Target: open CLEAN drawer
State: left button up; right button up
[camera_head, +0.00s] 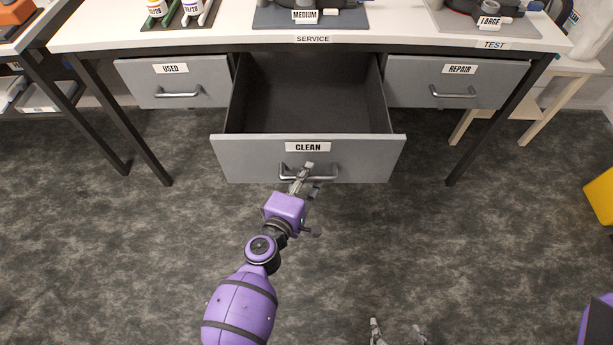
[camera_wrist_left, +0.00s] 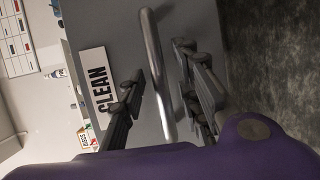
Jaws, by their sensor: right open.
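The CLEAN drawer (camera_head: 230,160) is a grey drawer in the middle under the bench. It is pulled well out, and its visible interior is empty. Its metal bar handle (camera_head: 325,176) sits below the CLEAN label; the handle (camera_wrist_left: 157,60) also crosses the left wrist view. My right gripper (camera_head: 398,333) is open and empty at the bottom edge, away from the drawer.
The USED drawer (camera_head: 200,75) and the REPAIR drawer (camera_head: 490,75) are shut on either side. The white bench top (camera_head: 220,38) holds MEDIUM and LARGE stations and bottles. A yellow object (camera_head: 600,198) stands at the far right. The floor before the drawer is clear.

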pick_arm(q)
jog(key=shift+s, duration=0.15)
jog(key=v, duration=1.1)
jog(key=shift+s+a+r, duration=0.15)
jog(key=shift+s+a, duration=0.05)
jog(key=shift+s, duration=0.1)
jog(key=shift+d, duration=0.1)
jog(key=s+a+f+m+g+y+p, duration=0.1)
jog(key=s+a+m+g+y+p, duration=0.2)
jog(key=s+a+m, duration=0.4)
jog(key=s+a+f+m+g+y+p, duration=0.2)
jog(key=s+a+m+p, duration=0.3)
jog(key=s, duration=1)
jog(key=a+m+g, duration=0.1)
jog(key=a+m, duration=0.1)
jog(key=a, duration=0.1)
jog(key=shift+s+f+m+y, duration=0.25)
jog(key=shift+s+m+y, duration=0.05)
jog(key=shift+m+y, duration=0.1)
pick_arm(e)
notch_tip(320, 180, up, 8)
jog(key=w+a, duration=0.1)
jog(key=w, duration=0.1)
jog(key=shift+w+r+t, duration=0.25)
jog(key=shift+w+t, duration=0.15)
pick_arm(q)
jog(key=shift+a, duration=0.1)
pick_arm(e)
jog(key=shift+w+a+r, duration=0.2)
jog(key=shift+w, duration=0.3)
